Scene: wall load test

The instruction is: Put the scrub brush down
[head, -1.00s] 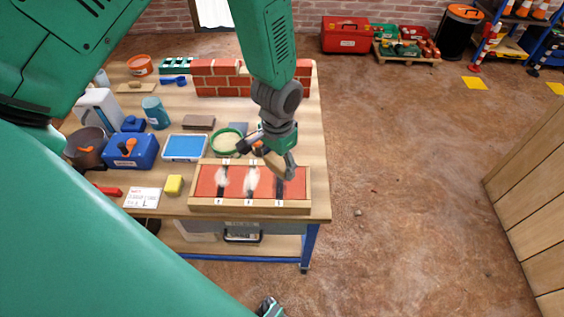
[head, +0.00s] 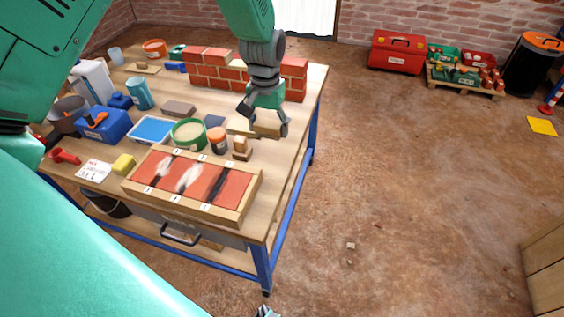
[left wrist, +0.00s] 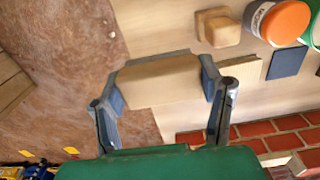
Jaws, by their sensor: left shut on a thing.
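My left gripper (head: 265,118) hangs over the right side of the workbench, behind the red test panel (head: 217,184). It is shut on the scrub brush (head: 268,129), a pale wooden block. In the left wrist view the block (left wrist: 160,82) spans between the two fingers; its bristles are hidden there. I cannot tell whether the brush touches the bench top. The panel lies in a wooden frame and has dark stripes and a whitish smear.
A small wooden block (head: 241,148), an orange-lidded jar (head: 218,142) and a green-rimmed round container (head: 188,134) stand near the gripper. A thin wooden strip (left wrist: 241,72) and a dark blue square (left wrist: 287,62) lie close by. A brick wall (head: 222,75) stands behind. The bench's right edge is near.

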